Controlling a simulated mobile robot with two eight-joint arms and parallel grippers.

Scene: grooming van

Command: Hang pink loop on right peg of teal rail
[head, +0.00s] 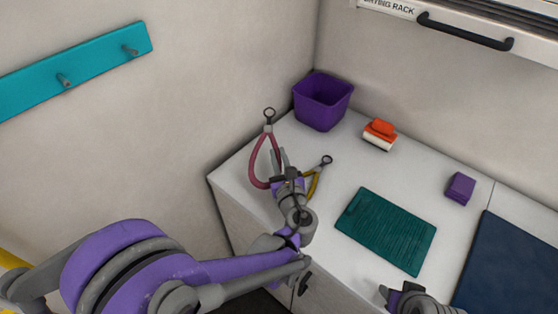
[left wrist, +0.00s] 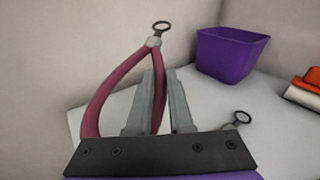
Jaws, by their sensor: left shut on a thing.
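The pink loop (head: 253,163) stands upright with its metal ring at the top, above the counter's left end. My left gripper (head: 278,160) is shut on one strand of it; in the left wrist view the loop (left wrist: 105,90) rises between and left of the fingers (left wrist: 163,100). I cannot tell whether its lower end touches the counter. The teal rail (head: 95,62) is on the left wall, with a right peg (head: 130,50) and a left peg (head: 64,80), both bare. My right gripper (head: 388,292) is at the bottom edge, partly cut off.
A yellow loop (head: 313,184) with a ring is just right of my left gripper. The counter (head: 340,165) also holds a purple bin (head: 322,105), an orange-and-white brush (head: 380,134), a green mat (head: 386,230), a purple block (head: 460,187) and a dark blue mat (head: 510,265).

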